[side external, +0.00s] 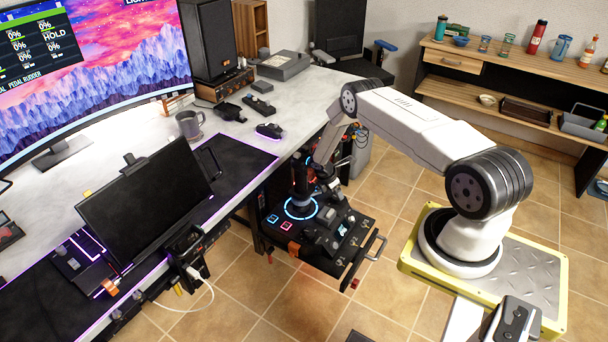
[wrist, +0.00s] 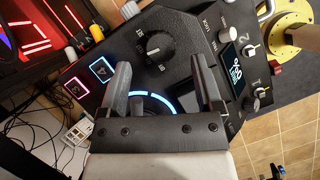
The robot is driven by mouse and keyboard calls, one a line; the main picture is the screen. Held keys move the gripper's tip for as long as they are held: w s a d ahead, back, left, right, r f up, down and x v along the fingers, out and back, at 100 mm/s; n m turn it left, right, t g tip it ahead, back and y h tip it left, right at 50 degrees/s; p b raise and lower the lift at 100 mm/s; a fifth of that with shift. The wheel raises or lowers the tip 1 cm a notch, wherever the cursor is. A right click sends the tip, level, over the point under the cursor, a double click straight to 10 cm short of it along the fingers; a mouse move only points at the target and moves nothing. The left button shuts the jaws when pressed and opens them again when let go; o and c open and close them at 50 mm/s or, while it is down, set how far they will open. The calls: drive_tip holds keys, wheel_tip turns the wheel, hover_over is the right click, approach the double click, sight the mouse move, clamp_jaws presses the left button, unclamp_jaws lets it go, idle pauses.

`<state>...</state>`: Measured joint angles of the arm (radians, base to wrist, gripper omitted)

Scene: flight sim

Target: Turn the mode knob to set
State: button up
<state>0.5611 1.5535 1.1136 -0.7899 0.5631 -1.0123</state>
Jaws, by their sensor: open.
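The black mode knob (wrist: 158,46) sits on the dark control panel (wrist: 185,22) in the wrist view. It has a white pointer mark, and small white lettering around it is too small to read surely. My gripper (wrist: 161,66) is open and empty. Its two fingers are spread to either side, and the knob shows between and just beyond the fingertips, apart from both. In the side view my gripper (side external: 325,186) hangs over the control panel (side external: 338,262) near the joystick (side external: 299,180). I cannot make out the knob in that view.
In the wrist view, lit square buttons (wrist: 101,69) lie left of the knob. A small display (wrist: 232,65) and small knobs (wrist: 251,50) lie right. A blue lit ring arc (wrist: 155,97) shows between my fingers. The desk (side external: 225,105) stands behind the panel.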

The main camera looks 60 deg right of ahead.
sight(333, 199)
drive_tip(key=shift+r, duration=3)
drive_tip(key=shift+a, duration=0.1)
drive_tip(key=a+f+m+t+y, duration=0.1)
drive_tip(key=m, duration=0.3)
drive_tip(key=a+f+m+t+y, duration=0.1)
drive_tip(key=m, duration=0.4)
drive_tip(key=a+m+t+y, duration=0.1)
drive_tip(key=a+m, duration=0.1)
drive_tip(key=m, duration=0.2)
drive_tip(key=shift+w+f+t, duration=0.1)
drive_tip(key=shift+f+t, duration=0.2)
drive_tip(key=shift+f, duration=0.1)
drive_tip(key=m, duration=0.4)
drive_tip(key=shift+d+t+h, duration=0.3)
drive_tip(key=shift+t, duration=0.1)
drive_tip(key=s+m, duration=0.1)
drive_tip(key=m, duration=0.1)
drive_tip(key=s+d+m+h, duration=0.1)
drive_tip(key=m, duration=0.1)
drive_tip(key=d+m+h, duration=0.1)
drive_tip(key=m, duration=0.2)
drive_tip(key=shift+s+d+r, duration=0.1)
drive_tip(key=shift+s+d, duration=0.1)
drive_tip(key=shift+s, duration=0.2)
